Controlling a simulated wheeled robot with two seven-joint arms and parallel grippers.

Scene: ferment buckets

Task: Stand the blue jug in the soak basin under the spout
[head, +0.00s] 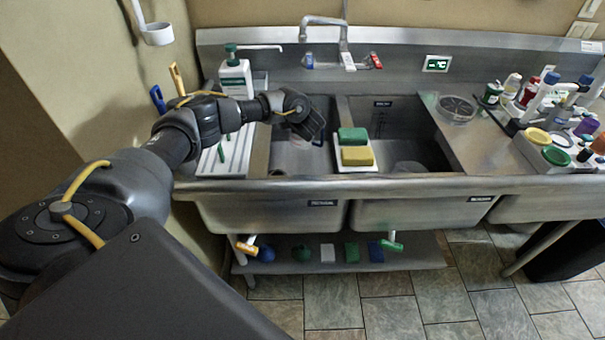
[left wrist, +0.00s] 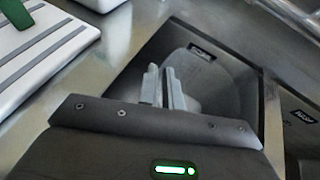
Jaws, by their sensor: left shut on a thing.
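My left gripper (head: 305,132) reaches down into the left basin (head: 262,150) of the steel sink. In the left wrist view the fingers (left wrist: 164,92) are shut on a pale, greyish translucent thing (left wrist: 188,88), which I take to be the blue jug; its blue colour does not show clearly. Its lower part and whether it touches the basin floor are hidden. The faucet spout (head: 303,34) hangs at the back, above the left basin. The basin labels are too small to read. My right gripper is not in view.
A divider tray holds a green sponge (head: 352,135) and a yellow sponge (head: 357,156). The right basin (head: 395,125) has a clear round thing (head: 408,167) in it. A soap bottle (head: 235,78) and ribbed drainboard (head: 228,150) stand left. Bottles and a rack (head: 545,150) crowd the right counter.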

